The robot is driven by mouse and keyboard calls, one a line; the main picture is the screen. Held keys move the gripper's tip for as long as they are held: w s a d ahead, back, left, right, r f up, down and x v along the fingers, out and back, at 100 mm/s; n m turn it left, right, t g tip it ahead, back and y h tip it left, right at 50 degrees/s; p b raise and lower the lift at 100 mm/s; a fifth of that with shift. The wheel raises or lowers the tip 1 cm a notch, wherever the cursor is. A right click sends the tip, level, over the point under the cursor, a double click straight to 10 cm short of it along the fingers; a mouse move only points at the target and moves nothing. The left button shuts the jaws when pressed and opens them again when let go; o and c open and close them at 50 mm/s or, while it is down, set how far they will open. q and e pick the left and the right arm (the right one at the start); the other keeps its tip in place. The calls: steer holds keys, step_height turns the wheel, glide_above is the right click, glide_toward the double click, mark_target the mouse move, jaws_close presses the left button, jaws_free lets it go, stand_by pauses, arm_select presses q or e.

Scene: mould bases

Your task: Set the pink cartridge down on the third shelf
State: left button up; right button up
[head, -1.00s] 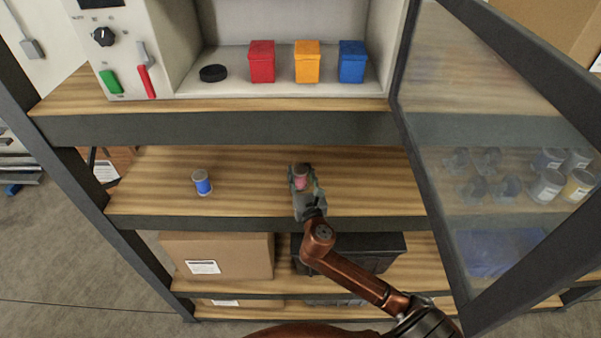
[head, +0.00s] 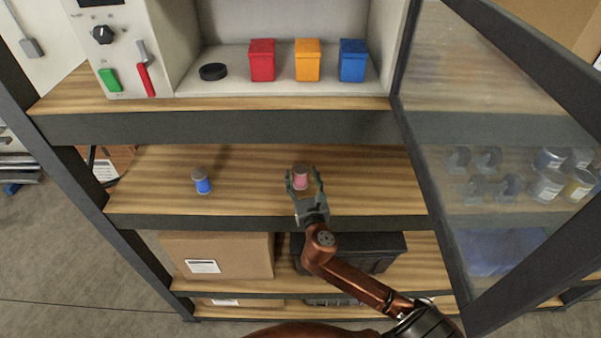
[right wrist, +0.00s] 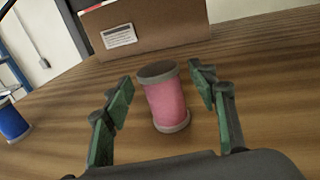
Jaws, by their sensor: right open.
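The pink cartridge (head: 301,178) stands upright on the wooden shelf (head: 250,166) below the machine. It also shows in the right wrist view (right wrist: 166,98), a pink cylinder with grey ends. My right gripper (head: 304,182) is open, with its fingers spread on both sides of the cartridge. In the right wrist view, gaps show between the cartridge and both green-padded fingers (right wrist: 165,105). My left gripper is not in view.
A blue cartridge (head: 202,181) stands on the same shelf to the left. A glass door (head: 403,110) hangs open at the right. Red, orange and blue bins stand in the machine above. A cardboard box (head: 222,254) and black case (head: 385,246) sit below.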

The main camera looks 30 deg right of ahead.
steer(key=b+v, duration=0.1)
steer(key=v, duration=0.9)
steer(key=shift+r, duration=0.1)
